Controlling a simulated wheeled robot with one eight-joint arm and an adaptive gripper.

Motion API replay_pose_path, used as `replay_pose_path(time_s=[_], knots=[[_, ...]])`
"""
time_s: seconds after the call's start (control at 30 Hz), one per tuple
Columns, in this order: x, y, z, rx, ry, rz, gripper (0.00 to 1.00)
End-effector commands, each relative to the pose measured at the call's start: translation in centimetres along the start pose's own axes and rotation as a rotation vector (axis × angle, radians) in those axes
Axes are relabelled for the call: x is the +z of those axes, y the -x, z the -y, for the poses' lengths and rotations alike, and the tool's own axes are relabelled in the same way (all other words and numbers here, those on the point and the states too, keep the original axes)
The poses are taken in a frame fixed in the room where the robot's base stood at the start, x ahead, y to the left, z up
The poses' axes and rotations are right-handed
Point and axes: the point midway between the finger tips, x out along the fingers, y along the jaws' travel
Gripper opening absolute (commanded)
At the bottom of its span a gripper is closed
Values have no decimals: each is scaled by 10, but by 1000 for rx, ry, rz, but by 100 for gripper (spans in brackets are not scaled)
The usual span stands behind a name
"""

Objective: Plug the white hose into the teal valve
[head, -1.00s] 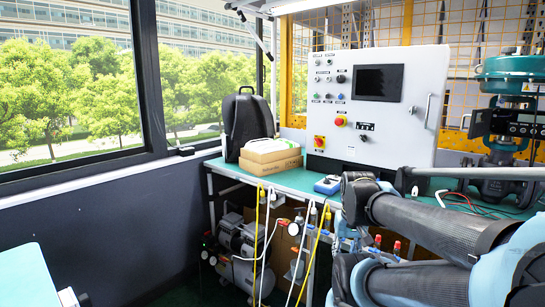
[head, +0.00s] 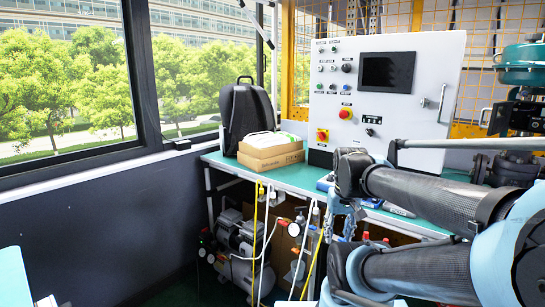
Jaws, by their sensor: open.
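White hose (head: 303,247) hangs down from the front edge of the bench. Another white stretch (head: 270,238) loops beside it on the left; I cannot tell whether they are one hose. The valve's port is not discernible.
The teal bench (head: 285,178) bears a backpack (head: 246,115), cardboard boxes (head: 272,155) and a grey control panel (head: 385,95). Yellow hoses (head: 255,230) hang beside the white ones. A compressor (head: 240,240) stands under the bench. My arm covers the right front.

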Motion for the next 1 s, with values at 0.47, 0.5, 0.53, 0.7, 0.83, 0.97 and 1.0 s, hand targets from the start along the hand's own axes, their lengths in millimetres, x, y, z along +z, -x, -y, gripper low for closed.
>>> replay_pose_path(time_s=[0.47, 0.5, 0.53, 0.7, 0.83, 0.97, 1.0], knots=[[-132, 78, 43, -25, 176, 68, 40], [-144, 82, 48, -26, 190, 75, 40], [-153, 85, 52, -28, 202, 79, 40], [-202, 97, 79, -34, 266, 103, 40], [-238, 102, 104, -39, 314, 121, 40], [-272, 104, 130, -42, 361, 140, 40], [-282, 104, 138, -43, 374, 145, 40]])
